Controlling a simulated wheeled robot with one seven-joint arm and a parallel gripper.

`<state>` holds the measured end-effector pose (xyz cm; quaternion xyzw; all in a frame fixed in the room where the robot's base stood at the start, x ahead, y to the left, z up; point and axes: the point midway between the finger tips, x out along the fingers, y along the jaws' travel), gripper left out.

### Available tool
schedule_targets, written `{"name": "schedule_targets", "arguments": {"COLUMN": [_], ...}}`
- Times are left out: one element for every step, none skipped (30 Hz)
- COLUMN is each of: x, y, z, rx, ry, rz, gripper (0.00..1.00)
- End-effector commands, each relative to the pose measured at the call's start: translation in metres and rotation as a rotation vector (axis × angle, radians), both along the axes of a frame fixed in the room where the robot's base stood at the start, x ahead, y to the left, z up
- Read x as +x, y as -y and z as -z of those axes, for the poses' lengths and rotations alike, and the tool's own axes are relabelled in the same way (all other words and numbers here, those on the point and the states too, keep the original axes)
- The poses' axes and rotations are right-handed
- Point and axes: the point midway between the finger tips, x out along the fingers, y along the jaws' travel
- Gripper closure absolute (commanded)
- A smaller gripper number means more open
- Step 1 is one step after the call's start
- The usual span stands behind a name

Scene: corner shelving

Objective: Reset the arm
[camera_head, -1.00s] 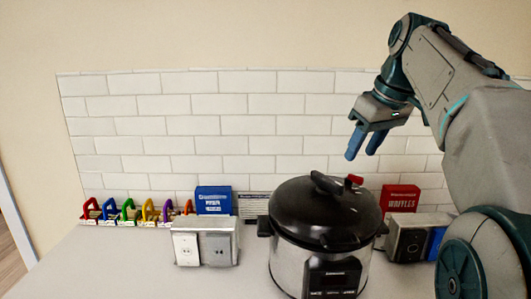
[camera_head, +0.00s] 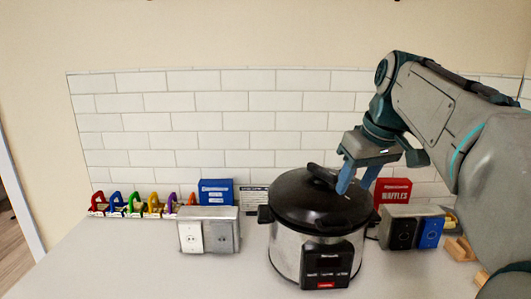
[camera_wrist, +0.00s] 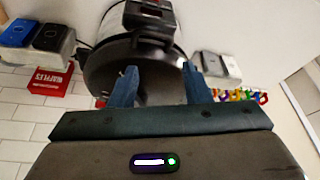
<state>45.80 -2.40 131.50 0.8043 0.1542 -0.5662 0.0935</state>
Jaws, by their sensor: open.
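My gripper (camera_head: 356,184) is open and empty, its blue fingers pointing down at the right side of a black-lidded pressure cooker (camera_head: 312,262). In the head view the fingers overlap the lid (camera_head: 305,200) and hide part of it; I cannot tell how large the gap is. In the wrist view the open fingers (camera_wrist: 160,72) frame the cooker (camera_wrist: 143,65), which lies beyond them with nothing held between. My arm reaches in from the right.
A white and grey outlet box (camera_head: 208,232) stands left of the cooker, with a blue box (camera_head: 215,193) and several coloured padlock-like items (camera_head: 140,205) behind. A red waffles box (camera_head: 392,191) and a black and blue switch box (camera_head: 412,228) stand right.

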Motion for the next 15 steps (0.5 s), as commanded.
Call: {"name": "schedule_targets", "arguments": {"x": [-0.008, -0.011, -0.018, -0.023, -0.029, -0.038, -0.044, -0.051, -0.06, -0.067, -0.074, -0.084, -0.092, -0.1, -0.11], "y": [-0.002, -0.004, -0.006, -0.008, -0.009, -0.011, -0.013, -0.014, -0.016, -0.017, -0.018, -0.019, -0.02, -0.021, -0.022], "z": [0.01, 0.017, 0.026, 0.035, 0.044, 0.057, 0.066, 0.076, 0.089, 0.1, 0.11, 0.123, 0.134, 0.144, 0.158], "rx": [-0.002, -0.001, -0.002, -0.003, -0.005, -0.007, -0.008, -0.011, -0.013, -0.014, -0.017, -0.02, -0.022, -0.023, -0.027], "ry": [-0.008, -0.012, -0.019, -0.024, -0.028, -0.034, -0.039, -0.042, -0.047, -0.052, -0.054, -0.058, -0.062, -0.064, -0.067], "rz": [0.018, 0.032, 0.052, 0.068, 0.085, 0.109, 0.125, 0.142, 0.164, 0.18, 0.196, 0.216, 0.231, 0.245, 0.263], "gripper": [0.56, 0.56, 0.56, 0.56, 0.56, 0.56, 0.56, 0.56, 0.56, 0.56, 0.56, 0.56, 0.56, 0.56, 0.56]}}
